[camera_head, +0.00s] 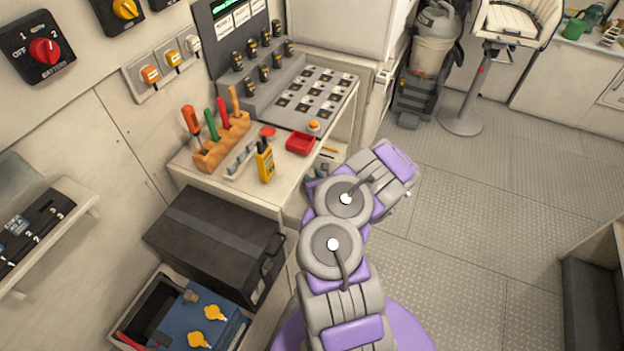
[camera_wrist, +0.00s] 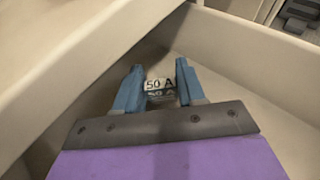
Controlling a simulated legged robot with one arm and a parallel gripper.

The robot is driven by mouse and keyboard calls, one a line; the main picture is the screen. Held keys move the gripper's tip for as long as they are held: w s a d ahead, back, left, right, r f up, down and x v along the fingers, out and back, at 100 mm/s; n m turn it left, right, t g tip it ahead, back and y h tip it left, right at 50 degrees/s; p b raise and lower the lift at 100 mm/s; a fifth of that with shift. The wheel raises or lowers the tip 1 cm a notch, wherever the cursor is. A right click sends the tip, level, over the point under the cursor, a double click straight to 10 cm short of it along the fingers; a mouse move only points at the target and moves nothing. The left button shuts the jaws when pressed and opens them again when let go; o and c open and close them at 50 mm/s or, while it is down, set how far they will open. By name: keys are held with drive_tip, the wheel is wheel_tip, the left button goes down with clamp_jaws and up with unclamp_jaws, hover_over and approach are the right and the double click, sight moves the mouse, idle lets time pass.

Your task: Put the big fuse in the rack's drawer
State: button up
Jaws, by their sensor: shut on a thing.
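My gripper (camera_wrist: 160,82) is shut on the big fuse (camera_wrist: 160,86), a pale cylinder marked "50 A", between its two blue fingers. In the wrist view the fuse is down among cream walls that look like the inside of the open drawer (camera_wrist: 250,33), with a bare cream floor beside it. I cannot tell whether the fuse touches the floor. In the head view my gripper (camera_head: 316,178) is low at the bench's right front, largely hidden by my arm, and the fuse is not visible there.
The bench top holds a red tray (camera_head: 300,143), a yellow meter (camera_head: 265,162) and a screwdriver block (camera_head: 222,142). The floor at right (camera_head: 480,210) is clear.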

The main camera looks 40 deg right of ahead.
drive_tip(key=shift+w, duration=0.15)
drive_tip(key=o, duration=1)
drive_tip(key=shift+f, duration=0.15)
drive_tip(key=p+v, duration=0.6)
drive_tip(key=v, duration=0.6)
